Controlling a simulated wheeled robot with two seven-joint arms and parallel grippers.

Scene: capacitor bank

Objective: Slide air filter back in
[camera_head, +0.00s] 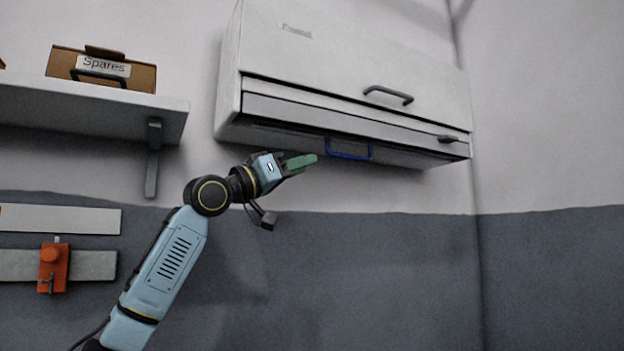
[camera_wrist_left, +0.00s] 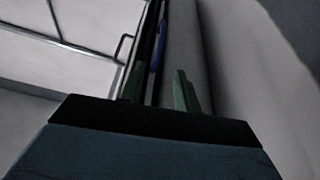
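The air filter shows mainly by its blue handle (camera_head: 349,150), at the dark slot along the lower front of the white wall cabinet (camera_head: 345,55). The filter's body is hard to make out, and I cannot tell how far out it sits. My left gripper (camera_head: 301,161) has green fingers and is just left of the blue handle, apart from it. In the left wrist view the two fingers of this gripper (camera_wrist_left: 160,90) stand apart with nothing between them. The blue handle (camera_wrist_left: 159,42) lies ahead, roughly in line with the gap. My right gripper is not in view.
The cabinet has a grey door handle (camera_head: 388,95) and a small dark latch (camera_head: 449,139). A shelf (camera_head: 85,108) with a brown Spares box (camera_head: 101,70) is at upper left. An orange device (camera_head: 53,267) hangs at lower left. The wall below the cabinet is clear.

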